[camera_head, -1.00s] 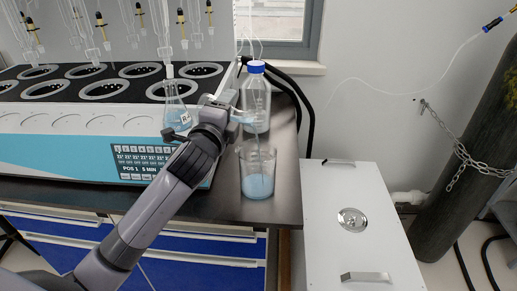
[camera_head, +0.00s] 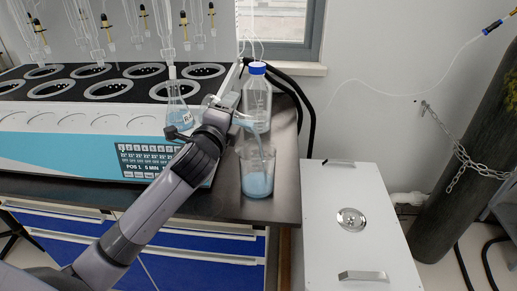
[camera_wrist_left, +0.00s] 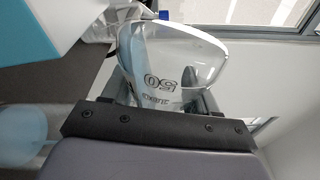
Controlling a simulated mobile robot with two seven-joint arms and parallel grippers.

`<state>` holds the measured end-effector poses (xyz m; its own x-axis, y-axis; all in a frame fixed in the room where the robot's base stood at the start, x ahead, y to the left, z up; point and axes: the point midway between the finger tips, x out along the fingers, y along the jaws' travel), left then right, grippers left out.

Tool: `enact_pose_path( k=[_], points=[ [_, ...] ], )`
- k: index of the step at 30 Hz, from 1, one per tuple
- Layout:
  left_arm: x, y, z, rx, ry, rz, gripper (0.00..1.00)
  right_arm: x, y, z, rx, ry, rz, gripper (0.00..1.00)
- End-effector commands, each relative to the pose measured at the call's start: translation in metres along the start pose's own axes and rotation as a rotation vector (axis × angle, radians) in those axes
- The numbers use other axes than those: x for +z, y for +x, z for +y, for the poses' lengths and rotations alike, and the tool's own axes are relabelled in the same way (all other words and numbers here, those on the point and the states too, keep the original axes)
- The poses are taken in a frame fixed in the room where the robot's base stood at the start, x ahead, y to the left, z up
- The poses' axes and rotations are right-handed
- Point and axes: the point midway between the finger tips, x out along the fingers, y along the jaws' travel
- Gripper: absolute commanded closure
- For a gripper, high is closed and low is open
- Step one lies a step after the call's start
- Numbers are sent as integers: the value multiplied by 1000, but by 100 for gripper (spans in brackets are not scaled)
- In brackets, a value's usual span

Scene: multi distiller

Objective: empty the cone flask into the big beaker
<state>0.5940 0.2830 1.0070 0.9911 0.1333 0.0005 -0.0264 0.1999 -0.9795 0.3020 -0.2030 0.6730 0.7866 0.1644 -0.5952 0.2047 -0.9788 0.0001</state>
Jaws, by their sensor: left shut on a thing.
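My left gripper (camera_head: 228,106) is shut on the cone flask and holds it tipped at the right end of the bench. In the left wrist view the clear cone flask (camera_wrist_left: 165,65), marked 50, lies on its side between the fingers. In the head view it is mostly hidden by the gripper; a pale blue part (camera_head: 247,123) shows above the big beaker (camera_head: 258,160). A bluish stream runs down from it into the beaker. The beaker stands upright with blue liquid in its lower part. My right gripper is not in view.
A blue-capped bottle (camera_head: 257,97) stands just behind the beaker. Another flask with blue liquid (camera_head: 179,108) stands left of the gripper, by the distiller (camera_head: 100,135). Black hoses lie behind the bottle. The bench edge (camera_head: 285,222) is close in front of the beaker.

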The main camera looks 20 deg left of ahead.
Motion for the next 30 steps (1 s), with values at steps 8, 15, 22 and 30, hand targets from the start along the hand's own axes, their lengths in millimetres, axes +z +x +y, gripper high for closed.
enact_pose_path(
  k=[8, 15, 22, 30],
  points=[
    [0, 0, 0, -1, 3, 0, 78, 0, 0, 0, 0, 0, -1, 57],
    [2, 1, 0, -1, 14, 0, 78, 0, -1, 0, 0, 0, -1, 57],
    [3, 3, 1, -1, 30, 0, 78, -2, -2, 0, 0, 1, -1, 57],
    [6, 5, 3, -1, 52, -1, 78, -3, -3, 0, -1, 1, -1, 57]
  ],
)
